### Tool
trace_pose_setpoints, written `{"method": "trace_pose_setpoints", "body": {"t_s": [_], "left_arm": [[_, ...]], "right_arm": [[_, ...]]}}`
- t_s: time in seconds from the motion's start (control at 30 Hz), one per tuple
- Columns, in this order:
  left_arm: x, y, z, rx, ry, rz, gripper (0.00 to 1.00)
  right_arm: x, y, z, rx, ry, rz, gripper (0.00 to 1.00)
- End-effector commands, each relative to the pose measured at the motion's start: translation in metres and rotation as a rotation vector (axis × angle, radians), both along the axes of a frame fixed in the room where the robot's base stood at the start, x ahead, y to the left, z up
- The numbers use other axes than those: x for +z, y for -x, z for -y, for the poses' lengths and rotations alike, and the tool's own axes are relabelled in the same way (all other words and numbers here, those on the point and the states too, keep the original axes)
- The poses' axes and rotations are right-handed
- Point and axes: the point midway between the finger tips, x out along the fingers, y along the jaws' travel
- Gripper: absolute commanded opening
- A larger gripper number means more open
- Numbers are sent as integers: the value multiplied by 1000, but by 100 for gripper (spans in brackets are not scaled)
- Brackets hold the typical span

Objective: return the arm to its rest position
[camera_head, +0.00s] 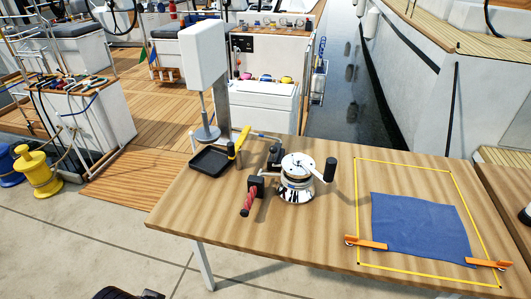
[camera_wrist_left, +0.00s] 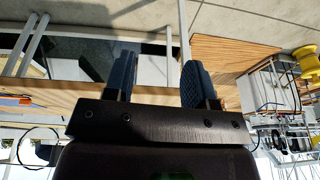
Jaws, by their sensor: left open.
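My left gripper (camera_wrist_left: 159,80) shows in the left wrist view, with two blue padded fingers set wide apart and nothing between them. It points toward the wooden table's edge, seen close in that view; the gap to the table cannot be judged. In the head view no fingers of mine show; a dark shape (camera_head: 128,293) at the bottom edge may be part of my arm. My right gripper is in neither view.
On the wooden table (camera_head: 320,235) stand a winch (camera_head: 297,185) with a red-handled tool (camera_head: 250,197), a black tray (camera_head: 212,161) under a white-headed stand (camera_head: 203,55), and a blue cloth (camera_head: 420,225) inside a yellow outline with orange clamps. Bollards (camera_head: 40,172) stand left.

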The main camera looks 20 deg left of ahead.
Motion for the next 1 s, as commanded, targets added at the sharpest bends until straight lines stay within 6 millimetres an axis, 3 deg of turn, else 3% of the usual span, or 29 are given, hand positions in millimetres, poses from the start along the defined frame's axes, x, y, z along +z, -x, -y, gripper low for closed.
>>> {"method": "trace_pose_setpoints", "body": {"t_s": [0.07, 0.37, 0.8, 1.0], "left_arm": [[8, 7, -1, -23, -42, 0, 51], [-17, -15, -2, -39, -46, 117, 51], [-71, -54, -2, -73, -41, 434, 51], [-91, -63, -1, -89, -36, 594, 51]], "right_arm": [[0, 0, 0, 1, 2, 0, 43], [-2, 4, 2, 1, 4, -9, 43], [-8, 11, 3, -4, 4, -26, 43], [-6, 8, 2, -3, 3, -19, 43]]}}
